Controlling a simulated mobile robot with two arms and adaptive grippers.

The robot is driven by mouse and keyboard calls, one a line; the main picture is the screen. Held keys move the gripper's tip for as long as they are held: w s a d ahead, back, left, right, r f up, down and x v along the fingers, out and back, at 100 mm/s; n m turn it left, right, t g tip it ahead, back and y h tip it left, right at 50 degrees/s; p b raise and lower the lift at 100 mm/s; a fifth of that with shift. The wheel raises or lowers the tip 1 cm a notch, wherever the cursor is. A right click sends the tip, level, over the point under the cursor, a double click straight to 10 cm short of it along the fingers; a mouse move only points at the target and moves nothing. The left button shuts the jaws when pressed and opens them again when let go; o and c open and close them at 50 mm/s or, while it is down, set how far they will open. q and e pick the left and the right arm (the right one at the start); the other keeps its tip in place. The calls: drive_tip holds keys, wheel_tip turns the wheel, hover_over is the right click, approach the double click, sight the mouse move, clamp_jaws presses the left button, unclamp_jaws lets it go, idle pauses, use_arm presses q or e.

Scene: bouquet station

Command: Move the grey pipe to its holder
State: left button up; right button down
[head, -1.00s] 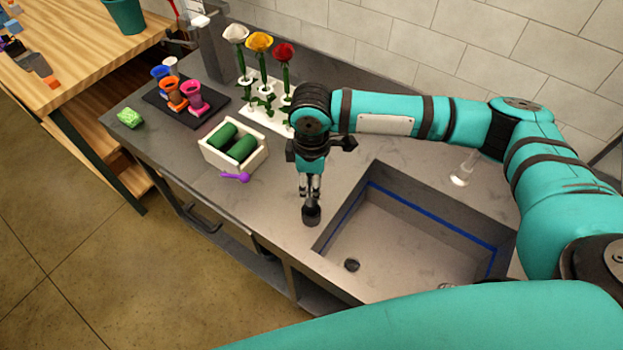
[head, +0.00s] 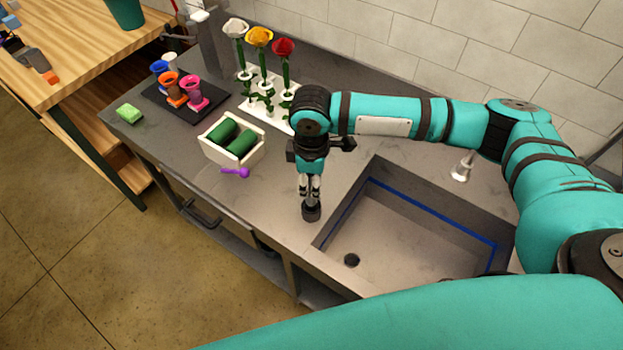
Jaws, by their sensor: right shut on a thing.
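My right gripper (head: 310,188) points down over the counter just left of the sink. Its fingers are shut on a short dark grey cylinder with a wider lower end, which looks like the grey pipe (head: 311,212). The pipe is upright at or just above the counter; I cannot tell if it touches. A black tray (head: 207,113) with blue, orange, pink and whitish flared pieces stands at the back left. I cannot tell for sure whether it is the pipe's holder. My left gripper is not in view.
The sink (head: 405,237) lies right of the gripper. A white box (head: 237,160) with green rolls, a purple scoop (head: 236,172) and a white rack (head: 271,117) with three flowers stand to the left. A green sponge (head: 129,113) lies near the left end. Counter between scoop and gripper is clear.

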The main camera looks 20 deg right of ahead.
drive_tip(key=shift+f, duration=0.6)
drive_tip(key=c, duration=1)
unclamp_jaws()
drive_tip(key=shift+o, duration=0.2)
wheel_tip(320, 180, up, 12)
drive_tip(key=shift+r, duration=0.1)
